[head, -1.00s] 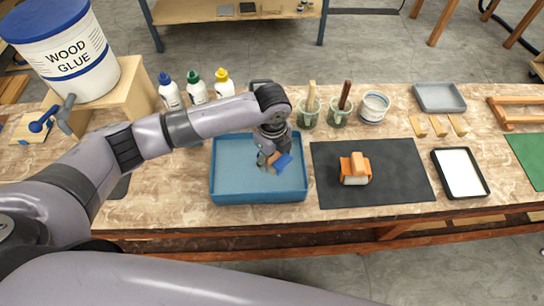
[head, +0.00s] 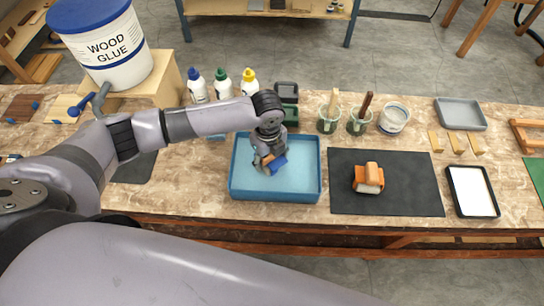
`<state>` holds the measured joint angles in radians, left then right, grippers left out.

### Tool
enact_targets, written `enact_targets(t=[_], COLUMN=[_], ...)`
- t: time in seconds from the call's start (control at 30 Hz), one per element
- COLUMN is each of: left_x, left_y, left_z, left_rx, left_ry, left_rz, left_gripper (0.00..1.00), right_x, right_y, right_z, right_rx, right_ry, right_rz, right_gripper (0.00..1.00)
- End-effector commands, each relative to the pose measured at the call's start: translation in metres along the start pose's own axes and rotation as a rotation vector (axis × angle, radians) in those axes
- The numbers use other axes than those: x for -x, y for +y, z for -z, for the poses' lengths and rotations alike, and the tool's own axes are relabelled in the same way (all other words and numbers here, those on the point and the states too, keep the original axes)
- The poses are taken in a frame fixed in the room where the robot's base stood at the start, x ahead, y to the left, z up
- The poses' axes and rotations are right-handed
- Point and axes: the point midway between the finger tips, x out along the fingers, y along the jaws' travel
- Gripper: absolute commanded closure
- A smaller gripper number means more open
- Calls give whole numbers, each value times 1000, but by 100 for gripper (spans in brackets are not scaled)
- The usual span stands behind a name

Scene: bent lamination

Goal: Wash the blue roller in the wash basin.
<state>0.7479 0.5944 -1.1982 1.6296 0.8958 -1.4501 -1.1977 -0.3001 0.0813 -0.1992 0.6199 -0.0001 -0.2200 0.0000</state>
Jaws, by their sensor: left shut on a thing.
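The wash basin (head: 236,186) is a blue rectangular tub with light blue water on the table, left of a dark mat. My left gripper (head: 267,158) is over the basin, pointing down, and is shut on the blue roller (head: 278,165). Only a small blue part of the roller shows, with some orange-brown beside it at the fingers; the rest is hidden by the gripper. The roller is within the basin's rim; I cannot tell whether it touches the water. My right gripper is not in view.
An orange tool (head: 368,178) rests on the dark mat (head: 410,190). A white-topped tray (head: 472,192) lies right of it. Jars with brushes (head: 328,118), glue bottles (head: 222,85) and a grey tray (head: 461,114) line the back. A wood glue bucket (head: 110,50) stands on a wooden stand.

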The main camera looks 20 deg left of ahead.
Motion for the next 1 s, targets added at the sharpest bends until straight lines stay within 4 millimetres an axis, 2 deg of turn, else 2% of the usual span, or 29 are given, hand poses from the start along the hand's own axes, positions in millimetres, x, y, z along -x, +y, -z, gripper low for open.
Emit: enact_targets(t=[0.17,0.7,1.0], left_x=[1,-1,0], left_y=[-5,-40,-46], left_z=[4,36,40], left_rx=[-1,-1,0], left_ry=[1,0,-1], left_rz=[2,1,1], left_gripper=[83,83,83], right_x=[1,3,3], right_y=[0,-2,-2], right_z=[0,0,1], right_rx=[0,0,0], right_ry=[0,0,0], right_rz=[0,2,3], right_gripper=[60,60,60])
